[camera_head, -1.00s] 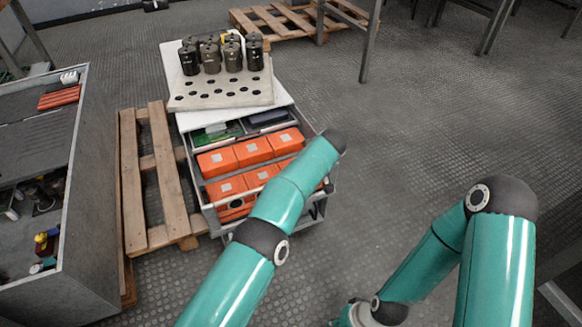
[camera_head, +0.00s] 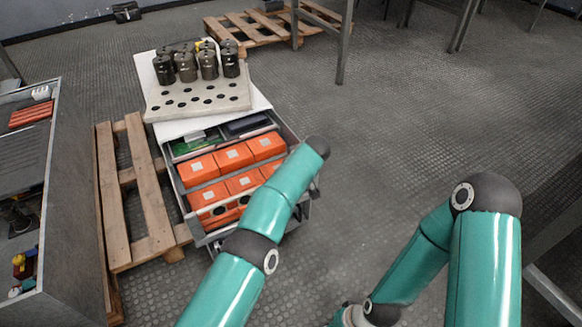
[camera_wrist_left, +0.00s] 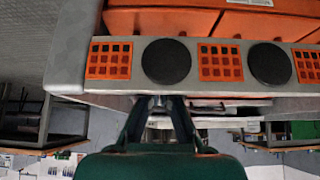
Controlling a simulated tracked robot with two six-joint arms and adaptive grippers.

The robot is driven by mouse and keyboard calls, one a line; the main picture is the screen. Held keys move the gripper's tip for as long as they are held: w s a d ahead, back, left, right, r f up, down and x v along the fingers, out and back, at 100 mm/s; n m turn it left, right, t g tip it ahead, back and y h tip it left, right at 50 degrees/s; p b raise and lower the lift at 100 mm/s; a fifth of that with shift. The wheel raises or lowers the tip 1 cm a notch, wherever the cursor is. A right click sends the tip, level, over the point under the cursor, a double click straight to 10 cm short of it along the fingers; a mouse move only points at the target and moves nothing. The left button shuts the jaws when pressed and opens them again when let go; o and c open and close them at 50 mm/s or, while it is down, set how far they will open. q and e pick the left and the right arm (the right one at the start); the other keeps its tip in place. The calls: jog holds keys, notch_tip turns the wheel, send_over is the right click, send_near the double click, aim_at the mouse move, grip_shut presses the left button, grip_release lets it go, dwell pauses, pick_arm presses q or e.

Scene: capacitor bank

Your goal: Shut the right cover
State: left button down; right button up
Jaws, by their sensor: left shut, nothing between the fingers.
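The capacitor bank is an open grey box (camera_head: 208,238) with two rows of orange blocks (camera_head: 236,155) inside. A white flat panel (camera_head: 262,103) lies at its far end, under a holed plate. I cannot make out which part is the right cover. My left arm reaches over the box's right front corner; its gripper is hidden in the head view. In the left wrist view the gripper (camera_wrist_left: 160,103) is shut and empty, close to the edge of a grey front panel (camera_wrist_left: 215,88) with orange grilles and black discs. Contact cannot be told. My right gripper is out of view.
Dark cylinders (camera_head: 208,65) stand on the holed plate (camera_head: 215,107). A wooden pallet (camera_head: 112,205) lies left of the box, and a grey bin (camera_head: 70,240) stands further left. Another pallet (camera_head: 240,30) lies behind. The floor right of the box is clear up to my right arm.

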pick_arm(q)
jog(key=shift+v, duration=1.15)
jog(key=s+r+m+h+p, duration=0.2)
jog(key=s+r+p, duration=0.1)
jog(key=r+p, duration=0.25)
jog(key=s+a+f+m+g+h, duration=0.3)
jog(key=s+a+f+g, duration=0.15)
jog(key=s+f, duration=0.75)
jog(key=s+a+f+n+h+b, duration=0.1)
jog(key=s+a+f, duration=0.25)
jog(key=s, duration=0.45)
jog(key=s+a+f+n+g+b, duration=0.1)
jog(key=s+a+f+b, duration=0.15)
jog(key=s+a, duration=0.4)
jog(key=s+a+f+h+b, duration=0.1)
jog(key=s+a+f, duration=0.25)
jog(key=s, duration=0.65)
notch_tip(320, 180, up, 37)
jog(key=p, duration=3.8)
jog(key=shift+s+d+r+n+p, duration=0.2)
jog(key=shift+s+r+n+p, duration=0.05)
jog(key=shift+s+n+p, duration=0.1)
